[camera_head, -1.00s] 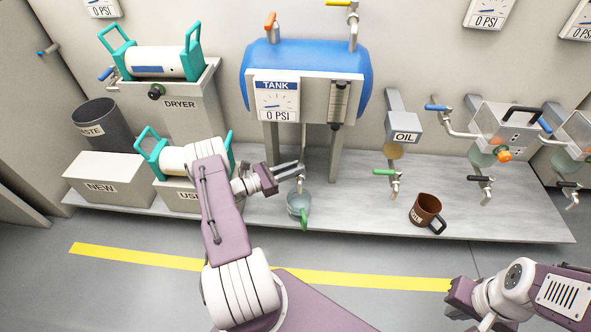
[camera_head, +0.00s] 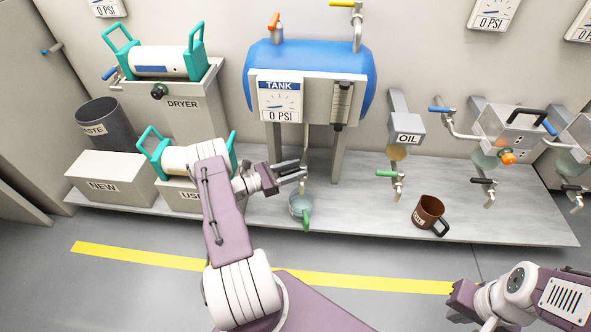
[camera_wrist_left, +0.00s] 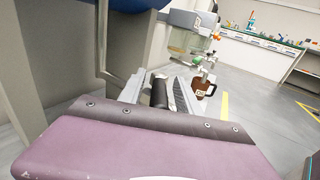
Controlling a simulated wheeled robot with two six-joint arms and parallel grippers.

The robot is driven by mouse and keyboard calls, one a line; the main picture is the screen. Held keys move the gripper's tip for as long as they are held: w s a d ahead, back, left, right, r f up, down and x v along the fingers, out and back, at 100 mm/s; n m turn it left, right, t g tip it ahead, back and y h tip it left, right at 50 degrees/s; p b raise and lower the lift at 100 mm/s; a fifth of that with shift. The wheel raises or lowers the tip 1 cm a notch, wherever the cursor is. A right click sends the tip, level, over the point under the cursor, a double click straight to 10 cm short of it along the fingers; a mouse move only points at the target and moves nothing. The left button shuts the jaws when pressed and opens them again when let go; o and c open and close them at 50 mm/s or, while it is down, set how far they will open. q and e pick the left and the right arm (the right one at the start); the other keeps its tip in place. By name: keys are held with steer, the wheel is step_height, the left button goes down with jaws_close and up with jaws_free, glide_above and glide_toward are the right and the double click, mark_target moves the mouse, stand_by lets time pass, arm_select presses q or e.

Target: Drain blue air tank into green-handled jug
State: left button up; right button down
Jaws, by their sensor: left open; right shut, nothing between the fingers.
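The blue air tank (camera_head: 310,68) stands on legs at the back, its gauge reading 0 PSI. A thin drain pipe (camera_head: 306,145) runs down from it. The jug (camera_head: 300,205) with the green handle (camera_head: 307,219) stands upright on the low platform, beneath the pipe's lower end. My left gripper (camera_head: 304,174) is open at the pipe's lower end, just above the jug. In the left wrist view a dark cylindrical piece (camera_wrist_left: 160,92) shows between its fingers; whether they touch it is unclear. My right gripper (camera_head: 458,303) is shut and empty at the lower right, far from the tank.
A brown mug (camera_head: 429,214) stands right of the jug, near the oil dispenser (camera_head: 404,130) and its green-handled tap (camera_head: 387,174). The dryer (camera_head: 190,110), waste bin (camera_head: 104,124) and NEW box (camera_head: 112,178) are left. The platform (camera_head: 350,215) is bare between jug and mug.

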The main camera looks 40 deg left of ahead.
mark_target(280, 175)
arm_select(q)
steer(key=shift+p+v, duration=1.4)
steer(key=shift+v, duration=2.3)
